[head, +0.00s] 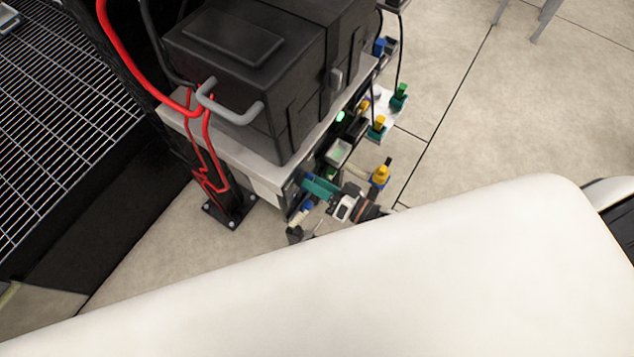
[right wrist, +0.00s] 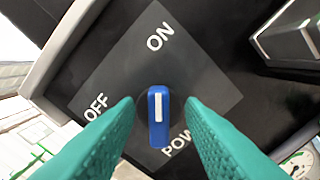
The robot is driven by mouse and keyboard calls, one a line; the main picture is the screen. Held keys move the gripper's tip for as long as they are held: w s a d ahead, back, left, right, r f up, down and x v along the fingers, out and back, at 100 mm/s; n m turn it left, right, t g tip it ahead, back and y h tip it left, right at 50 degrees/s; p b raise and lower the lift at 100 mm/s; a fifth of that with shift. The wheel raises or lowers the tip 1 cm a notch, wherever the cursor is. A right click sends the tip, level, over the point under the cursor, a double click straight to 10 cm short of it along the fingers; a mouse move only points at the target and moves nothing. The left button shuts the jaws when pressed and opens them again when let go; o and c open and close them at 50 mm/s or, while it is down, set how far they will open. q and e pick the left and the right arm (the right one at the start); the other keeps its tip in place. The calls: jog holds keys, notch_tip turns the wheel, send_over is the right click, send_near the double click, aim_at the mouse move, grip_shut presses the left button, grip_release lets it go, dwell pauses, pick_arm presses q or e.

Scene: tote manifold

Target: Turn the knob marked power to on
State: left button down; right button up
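The power knob (right wrist: 158,117) is a blue bar with a white line on its upper half, on a dark grey label plate (right wrist: 195,75). In the right wrist view the white line points up toward the word ON. OFF is to the left, and the POWER lettering below is partly hidden by a finger. My right gripper (right wrist: 160,103) has its teal fingers on either side of the knob, with a visible gap on both sides. In the head view my right gripper (head: 308,185) is at the panel's near end, and the knob is hidden there. My left gripper is not in view.
A black case (head: 245,75) with a grey handle sits on top of the panel unit. Yellow-handled (head: 380,175) and green (head: 400,92) fittings stick out along its front. Red cables (head: 130,60) hang at its left side. A gauge (right wrist: 298,165) is at lower right in the wrist view.

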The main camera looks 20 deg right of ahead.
jog(key=shift+s, duration=0.1)
jog(key=b+v, duration=0.1)
jog(key=v, duration=1.1)
jog(key=s+d+f+n+g+h, duration=0.1)
jog(key=s+d+f+g+h, duration=0.15)
jog(key=f, duration=0.55)
jog(key=s+d+f+g+h, duration=0.1)
jog(key=d+f+h, duration=0.15)
jog(key=f, duration=0.55)
jog(key=s+d+f+n+g+h, duration=0.1)
jog(key=d+f+g+h, duration=0.1)
jog(key=f+h, duration=0.35)
jog(key=s+a+f+n+g, duration=0.1)
jog(key=s+f+g, duration=0.3)
jog(key=s, duration=0.4)
jog(key=s+a+f+n+g+p, duration=0.1)
jog(key=s+a+f+g, duration=0.1)
jog(key=s+f, duration=0.5)
jog(key=s+g, duration=0.1)
jog(key=s, duration=0.1)
jog(key=shift+s+f+g, duration=0.2)
jog(key=shift+s+g, duration=0.05)
jog(key=shift+g, duration=0.1)
jog(key=shift+h, duration=0.25)
jog(key=shift+c, duration=0.4)
